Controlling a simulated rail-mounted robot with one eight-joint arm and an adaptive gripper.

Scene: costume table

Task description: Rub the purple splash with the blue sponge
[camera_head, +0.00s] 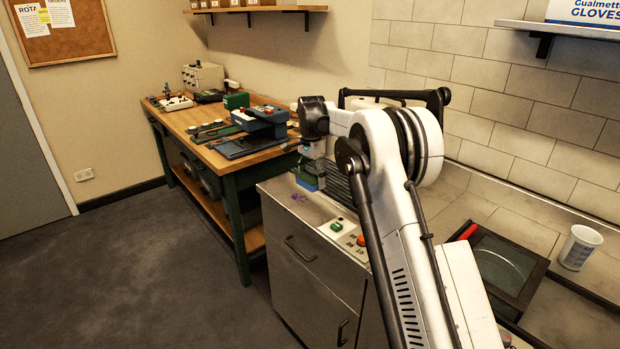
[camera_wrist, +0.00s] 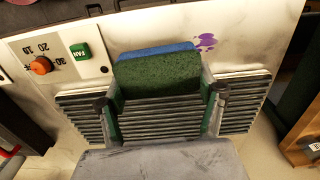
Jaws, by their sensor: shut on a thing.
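A sponge (camera_wrist: 157,68), blue on one side with a dark green scouring face, sits between the two fingers of my gripper (camera_wrist: 162,92) in the wrist view. The fingers press on its left and right ends. The purple splash (camera_wrist: 205,42) lies on the pale metal top just right of the sponge's far right corner, apart from it or barely at its edge. In the head view the splash (camera_head: 298,197) shows as a small mark left of my gripper (camera_head: 312,174). I cannot tell whether the sponge touches the surface.
A control panel (camera_wrist: 62,55) with an orange knob and green button is left of the sponge. Dark ribbed vents (camera_wrist: 85,112) lie below the sponge in the wrist view. A wooden workbench (camera_head: 205,125) with tools stands behind. A dark tray and white cup (camera_head: 580,247) are at right.

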